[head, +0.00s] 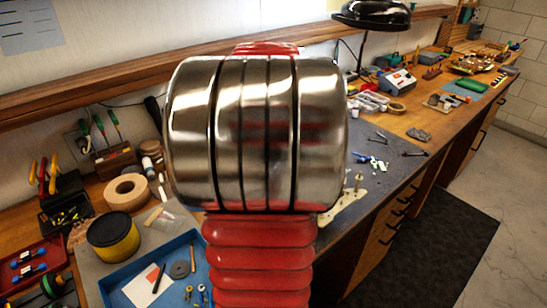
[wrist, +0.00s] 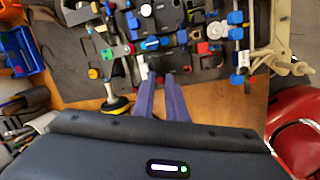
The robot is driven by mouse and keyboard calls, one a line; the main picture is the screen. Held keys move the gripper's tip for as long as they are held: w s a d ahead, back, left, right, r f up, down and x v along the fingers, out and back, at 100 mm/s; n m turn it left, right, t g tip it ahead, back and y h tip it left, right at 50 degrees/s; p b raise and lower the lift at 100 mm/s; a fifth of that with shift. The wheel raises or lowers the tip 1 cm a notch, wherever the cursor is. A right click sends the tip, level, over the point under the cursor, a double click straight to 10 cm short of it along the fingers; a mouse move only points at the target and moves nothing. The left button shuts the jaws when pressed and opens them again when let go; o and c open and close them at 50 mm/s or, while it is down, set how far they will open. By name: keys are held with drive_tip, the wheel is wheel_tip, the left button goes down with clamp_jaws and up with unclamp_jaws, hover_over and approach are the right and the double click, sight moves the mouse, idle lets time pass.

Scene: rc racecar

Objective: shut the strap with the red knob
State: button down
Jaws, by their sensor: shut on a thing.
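In the wrist view, the two purple fingers of my gripper (wrist: 159,79) reach up to the near edge of the car chassis (wrist: 185,62). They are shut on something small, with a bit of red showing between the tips. It appears to be the red knob (wrist: 159,79), but it is mostly hidden by the fingers. The strap itself I cannot make out. The chassis is dark, with blue, green and red parts on it. In the head view, my own arm covers the middle, and the gripper and car are hidden.
In the wrist view, a blue bin (wrist: 20,50) stands at the left, and a yellow-and-black round tool (wrist: 117,104) lies left of my fingers. In the head view, a blue tray (head: 120,282), tape roll (head: 127,191) and yellow tin (head: 113,236) crowd the bench's left.

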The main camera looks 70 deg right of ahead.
drive_tip(key=shift+s+d+f+y, duration=0.1)
drive_tip(key=shift+s+f+y, duration=0.05)
drive_tip(key=shift+y, duration=0.25)
drive_tip(key=c, duration=1.8)
unclamp_jaws()
drive_tip(key=shift+o, duration=0.2)
drive_tip(key=shift+t, duration=0.3)
wheel_tip(320, 180, up, 14)
drive_tip(key=s+a, duration=0.1)
drive_tip(key=shift+a+f, duration=0.15)
drive_tip(key=shift+a, duration=0.15)
